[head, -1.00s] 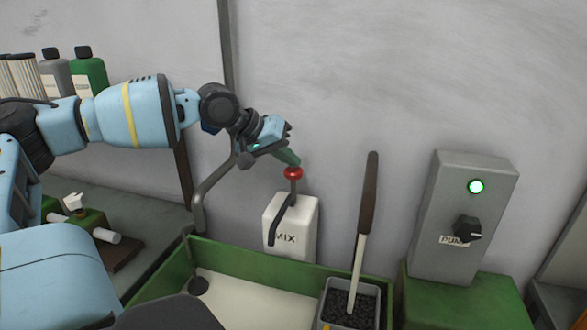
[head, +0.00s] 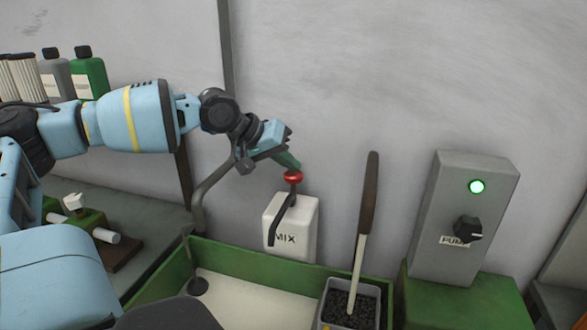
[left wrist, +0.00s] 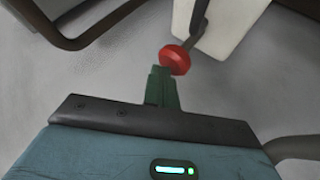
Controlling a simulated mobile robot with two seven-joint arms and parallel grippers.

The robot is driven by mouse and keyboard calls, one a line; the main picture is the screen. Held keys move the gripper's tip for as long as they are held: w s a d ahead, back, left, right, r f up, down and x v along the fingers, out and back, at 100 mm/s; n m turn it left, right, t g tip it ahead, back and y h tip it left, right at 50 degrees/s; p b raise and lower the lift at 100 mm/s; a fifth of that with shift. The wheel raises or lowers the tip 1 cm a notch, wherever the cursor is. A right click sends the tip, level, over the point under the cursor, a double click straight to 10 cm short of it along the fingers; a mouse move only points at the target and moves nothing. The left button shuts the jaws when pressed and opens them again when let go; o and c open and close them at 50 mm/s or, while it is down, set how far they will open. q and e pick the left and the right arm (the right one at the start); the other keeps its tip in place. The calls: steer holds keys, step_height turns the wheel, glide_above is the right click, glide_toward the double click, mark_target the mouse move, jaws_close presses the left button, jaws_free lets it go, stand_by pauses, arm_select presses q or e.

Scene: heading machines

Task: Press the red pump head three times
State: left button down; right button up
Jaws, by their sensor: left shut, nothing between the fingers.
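The red pump head (head: 293,177) sits on a short stem above a white bottle marked MIX (head: 303,222), which has a dark bent spout. My left gripper (head: 295,167) is shut and empty, its green fingers pointing down at the top of the pump head. In the left wrist view the closed fingertips (left wrist: 161,72) meet the edge of the red pump head (left wrist: 174,60); they look to be touching it or very close. The white bottle (left wrist: 225,25) shows behind. My right gripper is not in view.
A green-rimmed tray (head: 255,257) lies below the bottle. A grey bin (head: 352,300) of dark granules holds a long brown-handled tool (head: 368,195). A grey pump switch box (head: 465,205) stands at right. A bent grey pipe (head: 205,190) rises left of the bottle.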

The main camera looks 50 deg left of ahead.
arm_select(q)
steer(key=shift+s+f, duration=0.1)
steer(key=shift+f, duration=0.5)
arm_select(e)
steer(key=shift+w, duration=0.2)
arm_select(q)
steer(key=shift+r, duration=0.1)
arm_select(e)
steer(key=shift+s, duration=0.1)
arm_select(q)
steer(key=shift+r, duration=0.85)
steer(key=shift+r+p, duration=0.3)
steer(key=shift+r, duration=0.45)
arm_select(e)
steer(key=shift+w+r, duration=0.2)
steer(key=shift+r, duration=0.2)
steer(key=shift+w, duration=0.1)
arm_select(q)
steer(key=shift+r, duration=0.55)
steer(key=shift+r+p, duration=0.5)
steer(key=shift+r, duration=1.5)
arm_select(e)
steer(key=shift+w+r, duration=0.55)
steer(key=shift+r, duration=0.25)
